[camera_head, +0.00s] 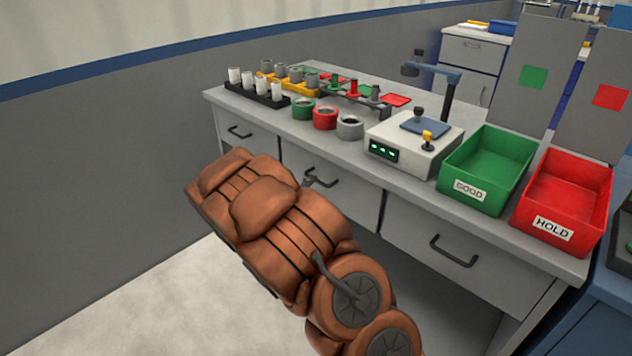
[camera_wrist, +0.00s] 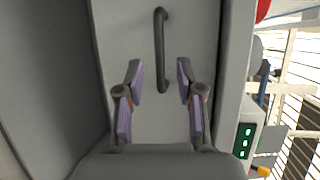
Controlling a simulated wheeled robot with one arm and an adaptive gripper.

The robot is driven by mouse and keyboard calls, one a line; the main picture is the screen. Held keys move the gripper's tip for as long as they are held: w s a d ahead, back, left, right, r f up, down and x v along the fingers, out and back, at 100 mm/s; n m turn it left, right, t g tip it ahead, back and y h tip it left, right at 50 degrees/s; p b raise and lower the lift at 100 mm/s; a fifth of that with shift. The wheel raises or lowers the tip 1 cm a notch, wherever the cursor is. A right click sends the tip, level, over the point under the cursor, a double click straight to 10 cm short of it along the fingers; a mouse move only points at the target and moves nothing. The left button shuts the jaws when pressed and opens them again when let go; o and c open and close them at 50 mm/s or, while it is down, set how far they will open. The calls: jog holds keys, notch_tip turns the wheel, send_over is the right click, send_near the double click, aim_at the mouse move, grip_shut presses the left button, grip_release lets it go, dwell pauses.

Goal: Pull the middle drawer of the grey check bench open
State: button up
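The grey check bench (camera_head: 445,211) has three drawers side by side under its top. The middle drawer (camera_head: 345,197) looks shut, with a dark bar handle (camera_head: 325,183). In the wrist view that drawer face (camera_wrist: 125,35) fills the middle, and its handle (camera_wrist: 160,40) runs up and down in the picture. My gripper (camera_wrist: 159,66) is open, its two purple-padded fingers apart. The handle's lower part shows between the fingertips, touching neither; how far ahead it lies I cannot tell. In the head view my arm hides most of the gripper, beside the handle.
The left handle (camera_head: 240,132) and right handle (camera_head: 453,252) sit on closed drawers. On top stand a tester box (camera_head: 405,150), a green GOOD bin (camera_head: 490,165), a red HOLD bin (camera_head: 565,195), coloured rings and pipe racks. Floor in front is clear.

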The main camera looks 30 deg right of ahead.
jog(key=shift+x, duration=2.7)
jog(key=shift+f, duration=0.1)
grip_shut()
